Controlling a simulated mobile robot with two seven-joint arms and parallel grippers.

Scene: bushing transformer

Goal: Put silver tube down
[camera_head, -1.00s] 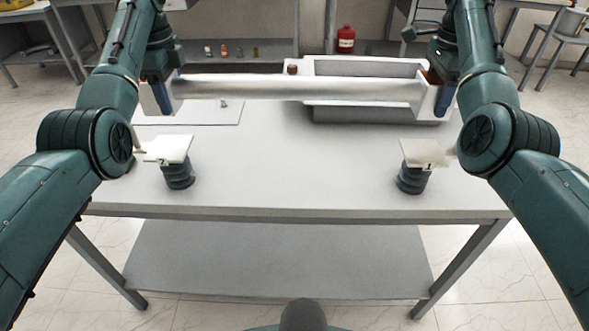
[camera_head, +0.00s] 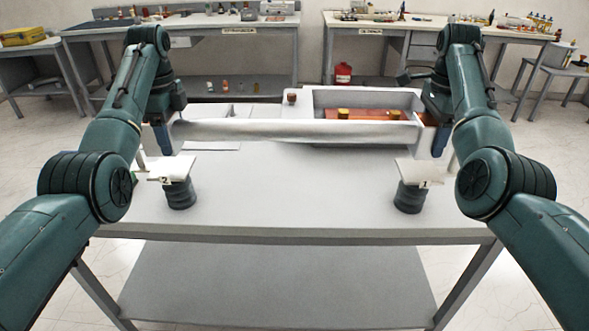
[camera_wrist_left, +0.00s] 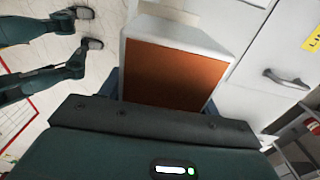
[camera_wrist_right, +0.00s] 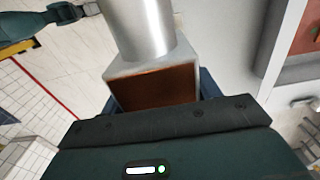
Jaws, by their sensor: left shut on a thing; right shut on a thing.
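The silver tube (camera_head: 295,131) runs level from left to right above the table, with a pale block at each end. My left gripper (camera_head: 162,136) is shut on its left end block (camera_wrist_left: 175,75), which shows an orange-brown face. My right gripper (camera_head: 440,135) is shut on its right end block (camera_wrist_right: 152,86); the shiny tube (camera_wrist_right: 145,28) rises beyond it in the right wrist view. Two dark ribbed stands with white top plates stand on the table, the left plate (camera_head: 165,168) marked 2 and the right plate (camera_head: 418,170) marked 1. The tube appears beyond and above both plates.
The grey table (camera_head: 290,205) is clear between the stands. A white open box (camera_head: 365,98) with orange-brown content stands at the back right, behind the tube. A small brown-capped item (camera_head: 291,98) is left of it. Workbenches line the back wall; a red container (camera_head: 343,74) is on the floor.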

